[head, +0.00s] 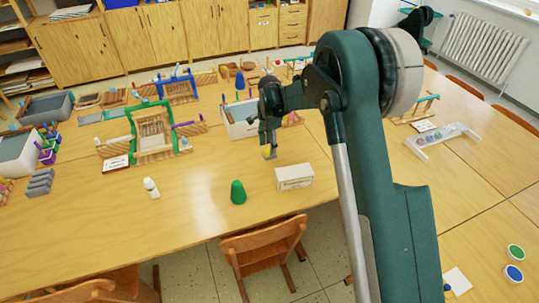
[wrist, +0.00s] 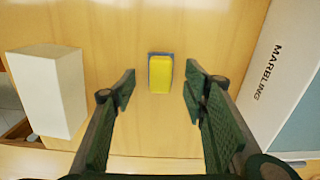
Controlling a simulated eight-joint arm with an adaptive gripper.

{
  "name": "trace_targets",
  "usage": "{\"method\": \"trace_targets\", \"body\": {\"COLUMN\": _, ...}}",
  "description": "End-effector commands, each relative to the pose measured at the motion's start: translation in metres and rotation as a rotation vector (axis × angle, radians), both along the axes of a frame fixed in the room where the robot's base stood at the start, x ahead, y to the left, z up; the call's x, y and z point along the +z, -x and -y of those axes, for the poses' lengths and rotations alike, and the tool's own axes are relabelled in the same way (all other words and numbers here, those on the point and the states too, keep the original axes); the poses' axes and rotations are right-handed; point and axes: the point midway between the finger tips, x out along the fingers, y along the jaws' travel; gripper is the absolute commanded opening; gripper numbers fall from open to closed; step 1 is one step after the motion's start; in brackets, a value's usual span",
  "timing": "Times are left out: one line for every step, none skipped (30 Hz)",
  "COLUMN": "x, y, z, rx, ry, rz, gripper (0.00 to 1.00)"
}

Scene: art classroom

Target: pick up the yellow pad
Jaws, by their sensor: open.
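The yellow pad (wrist: 161,76) lies on the wooden table in the wrist view, with a blue layer showing along its top and left edges. It sits in the gap between the two fingers of my gripper (wrist: 159,85). The fingers are open and spread to its left and right, with bare table visible on both sides, so they do not appear to touch it. In the head view my gripper (head: 268,146) points down over the table behind the cream box. The pad is too small and covered there to tell clearly.
A cream box (head: 294,177) stands near the table's front edge; a white block (wrist: 47,90) stands left in the wrist view. A white tray labelled MARBLING (wrist: 262,80) is at right.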

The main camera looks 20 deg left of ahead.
Motion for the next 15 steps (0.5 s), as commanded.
{"method": "trace_targets", "body": {"x": -0.008, "y": -0.001, "z": 0.000, "rx": 0.000, "ry": 0.000, "rz": 0.000, "gripper": 0.44}}
{"method": "trace_targets", "body": {"x": -0.012, "y": -0.001, "z": 0.000, "rx": 0.000, "ry": 0.000, "rz": 0.000, "gripper": 0.44}}
{"method": "trace_targets", "body": {"x": -0.017, "y": -0.002, "z": 0.000, "rx": 0.000, "ry": 0.000, "rz": 0.000, "gripper": 0.44}}
{"method": "trace_targets", "body": {"x": -0.020, "y": -0.002, "z": 0.000, "rx": 0.000, "ry": 0.000, "rz": 0.000, "gripper": 0.44}}
{"method": "trace_targets", "body": {"x": -0.023, "y": -0.002, "z": 0.000, "rx": 0.000, "ry": 0.000, "rz": 0.000, "gripper": 0.44}}
{"method": "trace_targets", "body": {"x": -0.027, "y": -0.002, "z": 0.000, "rx": 0.000, "ry": 0.000, "rz": 0.000, "gripper": 0.44}}
{"method": "trace_targets", "body": {"x": -0.029, "y": -0.002, "z": 0.000, "rx": 0.000, "ry": 0.000, "rz": 0.000, "gripper": 0.44}}
{"method": "trace_targets", "body": {"x": -0.031, "y": -0.002, "z": 0.000, "rx": 0.000, "ry": 0.000, "rz": 0.000, "gripper": 0.44}}
{"method": "trace_targets", "body": {"x": -0.033, "y": -0.002, "z": 0.000, "rx": 0.000, "ry": 0.000, "rz": 0.000, "gripper": 0.44}}
{"method": "trace_targets", "body": {"x": -0.034, "y": -0.002, "z": 0.000, "rx": 0.000, "ry": 0.000, "rz": 0.000, "gripper": 0.44}}
{"method": "trace_targets", "body": {"x": -0.035, "y": -0.002, "z": 0.000, "rx": 0.000, "ry": 0.000, "rz": 0.000, "gripper": 0.44}}
{"method": "trace_targets", "body": {"x": -0.035, "y": -0.002, "z": 0.000, "rx": 0.000, "ry": 0.000, "rz": 0.000, "gripper": 0.44}}
{"method": "trace_targets", "body": {"x": -0.035, "y": -0.002, "z": 0.000, "rx": 0.000, "ry": 0.000, "rz": 0.000, "gripper": 0.44}}
{"method": "trace_targets", "body": {"x": -0.035, "y": -0.002, "z": 0.000, "rx": 0.000, "ry": 0.000, "rz": 0.000, "gripper": 0.44}}
{"method": "trace_targets", "body": {"x": -0.035, "y": -0.002, "z": 0.000, "rx": 0.000, "ry": 0.000, "rz": 0.000, "gripper": 0.44}}
